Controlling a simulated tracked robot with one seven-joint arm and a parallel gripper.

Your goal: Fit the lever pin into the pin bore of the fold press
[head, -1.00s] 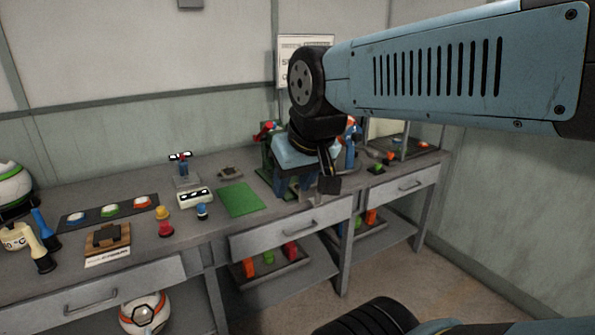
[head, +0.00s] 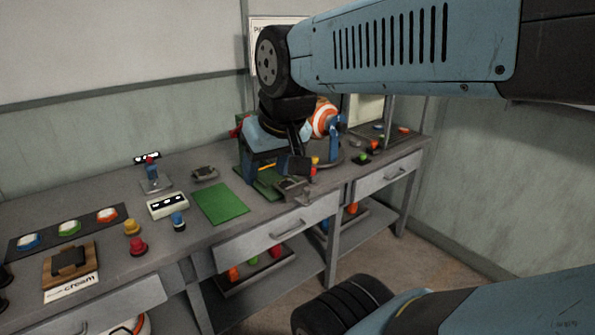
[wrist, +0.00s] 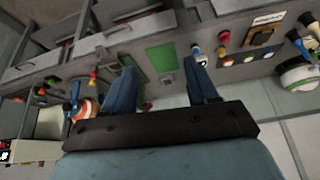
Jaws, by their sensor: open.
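My gripper (head: 268,165) hangs over the back middle of the bench in the head view, in front of a green-framed machine (head: 268,183) that looks like the fold press. In the wrist view my gripper (wrist: 163,68) has its two blue fingers wide apart, with nothing between them. The green frame (wrist: 131,64) shows beside the left finger, which hides part of it. The pin bore is not visible. I cannot single out the lever pin; a small grey fixture (head: 291,188) stands at the bench's front edge by the press, too small to read.
A green mat (head: 221,204) lies left of the press, beside a white box with a dark display (head: 167,206). Red (head: 138,246) and yellow (head: 132,227) knobs stand farther left. An orange-and-white ball (head: 325,119) is behind right. A grey wall closes off the right.

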